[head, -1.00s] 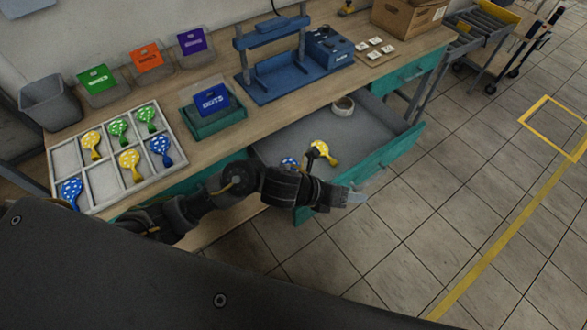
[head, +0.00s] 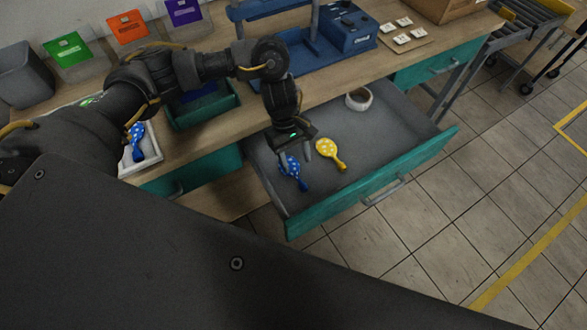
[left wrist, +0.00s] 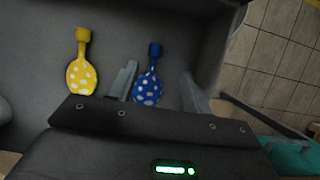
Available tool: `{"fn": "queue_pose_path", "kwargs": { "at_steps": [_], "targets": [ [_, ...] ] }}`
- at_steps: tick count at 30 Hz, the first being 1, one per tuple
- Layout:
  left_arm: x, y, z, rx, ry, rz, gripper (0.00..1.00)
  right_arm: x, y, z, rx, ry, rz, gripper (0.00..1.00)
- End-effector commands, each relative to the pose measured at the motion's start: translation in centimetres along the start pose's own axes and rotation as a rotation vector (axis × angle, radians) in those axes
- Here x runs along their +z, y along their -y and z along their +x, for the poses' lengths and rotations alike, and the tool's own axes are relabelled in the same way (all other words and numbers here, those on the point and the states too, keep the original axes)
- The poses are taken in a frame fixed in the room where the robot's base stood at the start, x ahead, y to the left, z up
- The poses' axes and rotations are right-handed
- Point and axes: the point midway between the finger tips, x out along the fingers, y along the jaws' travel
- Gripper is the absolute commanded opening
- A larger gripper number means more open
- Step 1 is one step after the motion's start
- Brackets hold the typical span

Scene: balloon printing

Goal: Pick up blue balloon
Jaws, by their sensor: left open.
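A blue balloon (head: 292,170) with white dots lies in the open drawer, near its front left corner. It also shows in the left wrist view (left wrist: 148,88), between the spread fingers of my left gripper (left wrist: 158,88). My left gripper (head: 294,152) is open, pointing down over the blue balloon and hiding part of it in the head view. I cannot tell whether the fingers touch it. A yellow balloon (head: 331,153) with white dots lies to its right in the drawer. My right gripper is in neither view.
The drawer (head: 400,131) has raised walls close around the balloons; a small white round container (head: 359,99) stands at its back. Another blue balloon (head: 137,142) lies in the white divided tray (head: 152,152). A teal bin (head: 208,107) stands on the table.

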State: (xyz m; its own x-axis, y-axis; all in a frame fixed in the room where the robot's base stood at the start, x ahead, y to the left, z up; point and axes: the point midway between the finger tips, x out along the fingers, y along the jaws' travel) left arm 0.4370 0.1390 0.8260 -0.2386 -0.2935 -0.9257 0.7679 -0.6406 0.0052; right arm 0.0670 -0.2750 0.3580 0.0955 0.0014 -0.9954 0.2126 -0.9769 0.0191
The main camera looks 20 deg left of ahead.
Motion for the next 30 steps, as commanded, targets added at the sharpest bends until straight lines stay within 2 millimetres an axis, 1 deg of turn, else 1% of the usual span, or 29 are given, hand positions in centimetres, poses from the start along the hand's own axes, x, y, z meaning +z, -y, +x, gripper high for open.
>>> {"fn": "queue_pose_path", "kwargs": {
  "at_steps": [1, 3, 5, 8, 10, 12, 15, 17, 20, 25, 27, 30],
  "targets": [
    [0.1, -0.2, 0.6, -0.003, 0.002, 0.002, 0.49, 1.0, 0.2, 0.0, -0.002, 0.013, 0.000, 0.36],
    [0.1, -0.3, 1.5, -0.005, 0.003, 0.003, 0.49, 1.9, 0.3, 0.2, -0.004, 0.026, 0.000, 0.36],
    [0.0, -0.3, 2.4, -0.005, 0.002, 0.001, 0.49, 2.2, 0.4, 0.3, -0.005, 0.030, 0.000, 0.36],
    [0.0, -0.3, 4.1, -0.003, 0.003, 0.001, 0.49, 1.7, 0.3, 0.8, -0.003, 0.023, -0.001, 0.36],
    [0.0, -0.3, 5.0, -0.002, 0.003, 0.001, 0.49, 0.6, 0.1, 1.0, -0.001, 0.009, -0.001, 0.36],
    [0.0, -0.2, 5.5, -0.001, 0.003, 0.000, 0.49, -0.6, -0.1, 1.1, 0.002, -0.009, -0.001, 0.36],
    [0.0, -0.3, 5.5, 0.001, 0.002, -0.001, 0.49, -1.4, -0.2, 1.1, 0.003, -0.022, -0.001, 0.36],
    [0.0, -0.2, 5.6, 0.000, 0.002, -0.001, 0.49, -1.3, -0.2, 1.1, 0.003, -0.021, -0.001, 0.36],
    [-0.1, -0.2, 6.3, 0.000, 0.002, -0.003, 0.49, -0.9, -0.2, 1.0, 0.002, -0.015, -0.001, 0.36],
    [-0.2, -0.1, 8.8, -0.002, 0.003, -0.004, 0.49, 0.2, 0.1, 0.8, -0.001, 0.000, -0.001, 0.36],
    [-0.3, -0.1, 10.0, -0.002, 0.004, -0.003, 0.49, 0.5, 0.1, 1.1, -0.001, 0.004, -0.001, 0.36],
    [-0.3, -0.1, 10.7, 0.001, 0.002, -0.003, 0.49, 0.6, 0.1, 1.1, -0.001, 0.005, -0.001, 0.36]
  ]
}}
